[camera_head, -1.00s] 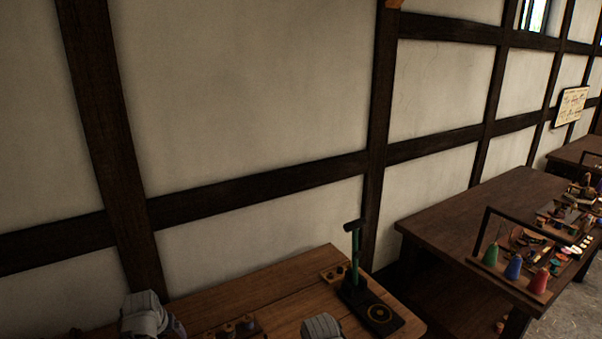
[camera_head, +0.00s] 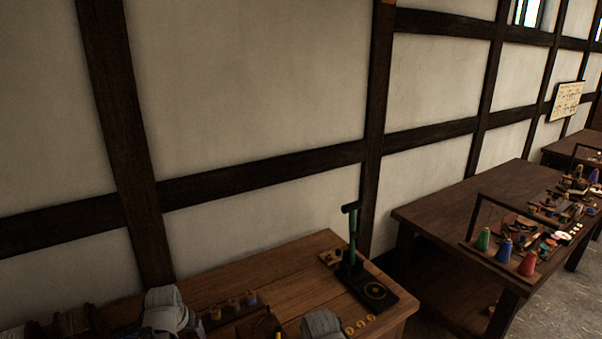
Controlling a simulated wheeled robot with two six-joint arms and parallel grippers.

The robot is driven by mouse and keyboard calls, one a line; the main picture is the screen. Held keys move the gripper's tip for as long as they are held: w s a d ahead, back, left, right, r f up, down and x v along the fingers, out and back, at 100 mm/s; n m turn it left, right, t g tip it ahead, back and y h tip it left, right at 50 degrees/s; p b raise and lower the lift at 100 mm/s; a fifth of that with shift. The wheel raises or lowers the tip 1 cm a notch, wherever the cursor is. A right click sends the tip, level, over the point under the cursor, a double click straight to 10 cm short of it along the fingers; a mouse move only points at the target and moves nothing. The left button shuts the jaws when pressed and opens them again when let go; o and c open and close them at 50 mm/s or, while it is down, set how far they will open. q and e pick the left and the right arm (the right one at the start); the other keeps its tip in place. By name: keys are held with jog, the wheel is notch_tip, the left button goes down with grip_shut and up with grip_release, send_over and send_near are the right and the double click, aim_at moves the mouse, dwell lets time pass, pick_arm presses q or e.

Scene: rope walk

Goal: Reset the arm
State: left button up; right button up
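Grey rounded parts of my two arms show at the bottom edge of the head view, one left of centre and one near the middle. Both are over the near wooden workbench (camera_head: 285,262). The grippers themselves are out of the picture, so their fingers and anything in them are hidden.
A black stand with a green post (camera_head: 352,240) is on the bench's right end, with small yellow rings (camera_head: 360,324) in front. Several spools (camera_head: 233,306) stand left of it. A dark table (camera_head: 440,222) with coloured cones (camera_head: 503,250) is at right. A timber-framed wall rises behind.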

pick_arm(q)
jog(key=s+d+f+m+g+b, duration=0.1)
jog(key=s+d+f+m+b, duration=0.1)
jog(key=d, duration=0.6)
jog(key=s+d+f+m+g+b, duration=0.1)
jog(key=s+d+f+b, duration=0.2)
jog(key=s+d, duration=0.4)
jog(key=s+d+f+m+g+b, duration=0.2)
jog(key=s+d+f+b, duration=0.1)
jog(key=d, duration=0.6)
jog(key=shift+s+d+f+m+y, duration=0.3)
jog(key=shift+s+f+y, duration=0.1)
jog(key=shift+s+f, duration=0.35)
